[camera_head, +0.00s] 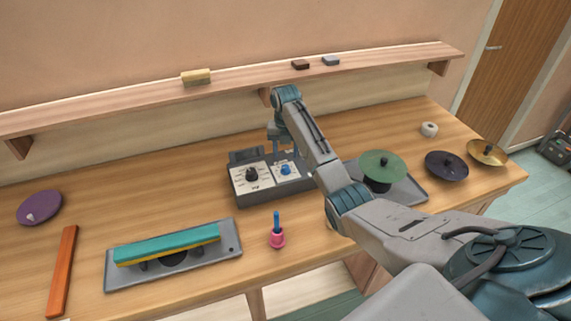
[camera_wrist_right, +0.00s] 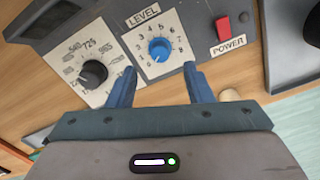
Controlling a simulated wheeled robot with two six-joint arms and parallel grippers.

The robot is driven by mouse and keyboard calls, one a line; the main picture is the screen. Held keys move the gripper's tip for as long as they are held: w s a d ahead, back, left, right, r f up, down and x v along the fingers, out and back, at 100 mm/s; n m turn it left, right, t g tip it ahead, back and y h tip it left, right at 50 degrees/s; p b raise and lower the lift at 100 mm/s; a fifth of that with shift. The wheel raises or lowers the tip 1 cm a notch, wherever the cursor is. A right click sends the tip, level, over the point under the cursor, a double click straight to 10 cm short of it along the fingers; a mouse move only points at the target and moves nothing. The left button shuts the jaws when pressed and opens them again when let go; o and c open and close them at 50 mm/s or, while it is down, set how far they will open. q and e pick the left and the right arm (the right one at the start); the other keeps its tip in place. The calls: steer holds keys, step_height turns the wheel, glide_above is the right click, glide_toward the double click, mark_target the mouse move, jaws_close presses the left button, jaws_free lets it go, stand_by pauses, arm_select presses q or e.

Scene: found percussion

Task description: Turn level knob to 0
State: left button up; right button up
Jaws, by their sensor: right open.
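The level knob (camera_wrist_right: 159,49) is a blue dial on a white numbered plate marked LEVEL (camera_wrist_right: 145,15) in the right wrist view. It also shows in the head view (camera_head: 286,169) on the grey control box (camera_head: 270,190). My right gripper (camera_wrist_right: 156,80) is open, with its two blue fingers on either side below the knob in the wrist view, and nothing shows between them. The knob's pointer is too small to read surely. A black knob (camera_wrist_right: 93,72) with its own numbered plate sits left of it. My left gripper is not in view.
A red POWER switch (camera_wrist_right: 223,28) is right of the level plate. A green disc (camera_head: 382,165) on a stand is right of the box. A shelf (camera_head: 240,76) runs behind.

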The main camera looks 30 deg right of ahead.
mark_target(286, 166)
step_height(286, 166, up, 5)
steer(key=shift+r+b, duration=0.1)
steer(key=shift+b, duration=0.6)
